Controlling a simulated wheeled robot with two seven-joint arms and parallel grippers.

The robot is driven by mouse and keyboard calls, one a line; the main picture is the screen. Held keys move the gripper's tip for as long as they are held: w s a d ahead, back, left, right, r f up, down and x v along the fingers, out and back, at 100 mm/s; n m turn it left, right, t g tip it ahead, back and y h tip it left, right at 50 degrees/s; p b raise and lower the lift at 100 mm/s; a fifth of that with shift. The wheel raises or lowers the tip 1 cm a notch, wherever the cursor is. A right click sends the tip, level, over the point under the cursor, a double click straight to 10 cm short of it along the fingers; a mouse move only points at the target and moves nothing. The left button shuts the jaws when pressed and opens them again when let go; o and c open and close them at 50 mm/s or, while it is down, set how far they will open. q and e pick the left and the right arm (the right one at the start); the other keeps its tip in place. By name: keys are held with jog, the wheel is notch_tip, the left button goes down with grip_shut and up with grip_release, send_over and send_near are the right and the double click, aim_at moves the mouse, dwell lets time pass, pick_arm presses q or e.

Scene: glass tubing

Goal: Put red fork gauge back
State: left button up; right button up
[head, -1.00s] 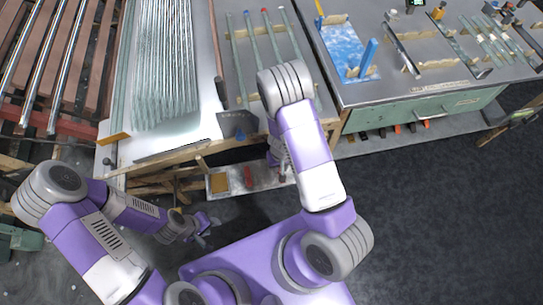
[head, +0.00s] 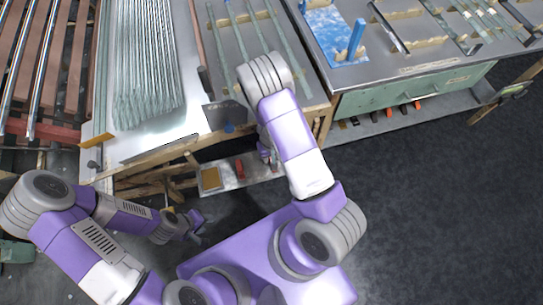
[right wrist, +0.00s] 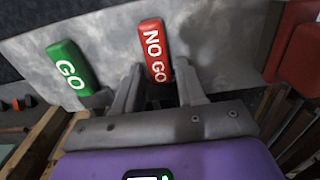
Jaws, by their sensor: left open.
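The red fork gauge, with a red handle marked NO GO (right wrist: 154,50), lies on a grey metal surface in the right wrist view. The two fingers of my right gripper (right wrist: 159,72) are apart, one on each side of its lower end, with visible gaps. The gauge's end towards the gripper is hidden. In the head view my right gripper (head: 266,155) is small and mostly behind its arm, at the low shelf. My left gripper (head: 196,226) is open and empty over the dark floor, left of my base.
A green gauge handle marked GO (right wrist: 70,67) lies left of the red one. A larger red object (right wrist: 297,48) is close on the right; a red object (head: 240,169) also shows on the low shelf (head: 226,180). The bench (head: 215,116) with glass tubes overhangs the shelf.

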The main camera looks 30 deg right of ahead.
jog(key=shift+o, duration=0.7)
jog(key=shift+r, duration=0.1)
notch_tip(320, 180, up, 12)
jog(key=p, duration=0.6)
jog(key=s+a+f+g, duration=0.1)
jog(key=s+a+f, duration=0.2)
jog(key=s+f, duration=0.35)
jog(key=s+a+r+t+y, duration=0.1)
jog(key=s+a+y, duration=0.3)
jog(key=a, duration=0.6)
jog(key=shift+r+t, duration=0.2)
jog(key=shift+t, duration=0.1)
jog(key=shift+s+d, duration=0.1)
